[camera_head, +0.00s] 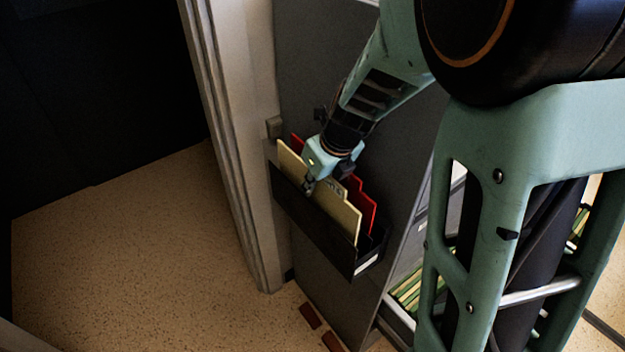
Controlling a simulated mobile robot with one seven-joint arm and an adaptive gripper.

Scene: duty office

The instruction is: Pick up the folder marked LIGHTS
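A dark file holder (303,215) is fixed to the side of a grey cabinet. Cream folders (338,213) and red folders (368,209) stand upright in it. No marking can be read from here, so I cannot tell which folder is LIGHTS. A small pale tab shows on a folder just right of my gripper. My gripper (309,186) points down at the top edges of the cream folders, near the middle of the holder. Its fingers are small and partly merged with the folders. I cannot tell whether they are open or hold a folder.
A door frame (235,150) stands close to the left of the holder, with speckled floor (130,235) beyond it. An open drawer with green hanging files (410,288) is at lower right, partly behind my arm. Reddish-brown pieces (310,316) lie on the floor below.

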